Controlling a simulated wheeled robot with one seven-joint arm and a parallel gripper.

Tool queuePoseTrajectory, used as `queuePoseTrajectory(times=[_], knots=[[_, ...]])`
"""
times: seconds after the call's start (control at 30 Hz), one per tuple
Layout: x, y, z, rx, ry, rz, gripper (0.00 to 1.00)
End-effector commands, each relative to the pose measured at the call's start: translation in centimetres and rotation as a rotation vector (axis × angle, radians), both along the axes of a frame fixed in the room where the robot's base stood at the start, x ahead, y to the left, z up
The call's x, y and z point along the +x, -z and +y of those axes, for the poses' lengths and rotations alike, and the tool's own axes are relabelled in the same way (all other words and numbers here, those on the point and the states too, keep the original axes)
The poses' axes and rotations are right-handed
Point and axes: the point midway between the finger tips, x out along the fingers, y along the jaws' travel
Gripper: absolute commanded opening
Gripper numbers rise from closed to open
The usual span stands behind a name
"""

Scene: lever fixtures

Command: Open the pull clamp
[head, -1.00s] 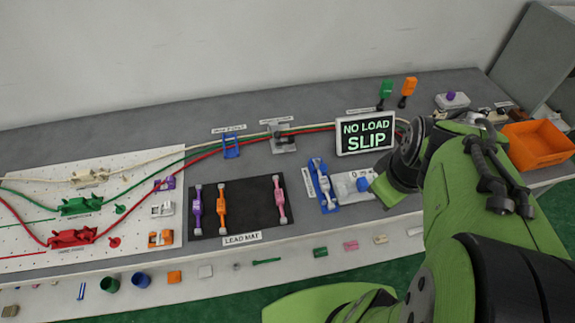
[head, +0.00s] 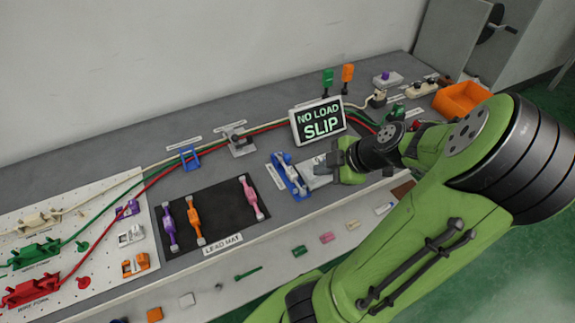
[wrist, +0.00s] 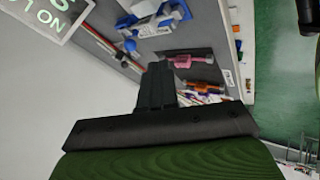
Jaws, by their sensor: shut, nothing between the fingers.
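The clamp that I take to be the pull clamp has a blue base and a pale lever (head: 289,174). It stands on the bench right of the black mat, beside a pale block (head: 314,171). In the wrist view the blue and white fixture (wrist: 155,18) shows at the top, partly cut off. Whether its lever is up or down is too small to tell. My gripper (head: 339,161) is just right of the clamp, over the pale block, and apart from the clamp. In the wrist view its fingers (wrist: 157,82) are together with nothing between them.
A "NO LOAD SLIP" screen (head: 318,121) stands behind the clamp. The black lead mat (head: 215,208) holds purple, orange and pink leads. A grey fixture (head: 239,140) and a blue one (head: 189,158) hold cables behind. An orange bin (head: 462,99) is at the far right.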

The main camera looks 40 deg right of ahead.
Motion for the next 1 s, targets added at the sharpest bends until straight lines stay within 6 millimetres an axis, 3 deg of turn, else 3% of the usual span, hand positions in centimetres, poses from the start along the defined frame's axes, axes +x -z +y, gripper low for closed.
queuePoseTrajectory(times=[0.23, 0.63, 0.8, 1.0], knots=[[0.9, 1.3, 0.3, 0.003, -0.004, 0.001, 0.00], [6.4, 8.1, 1.5, 0.005, -0.005, 0.001, 0.00], [8.9, 7.2, 0.1, 0.000, 0.000, 0.001, 0.00], [9.8, 6.8, -0.5, 0.001, 0.001, 0.003, 0.00]])
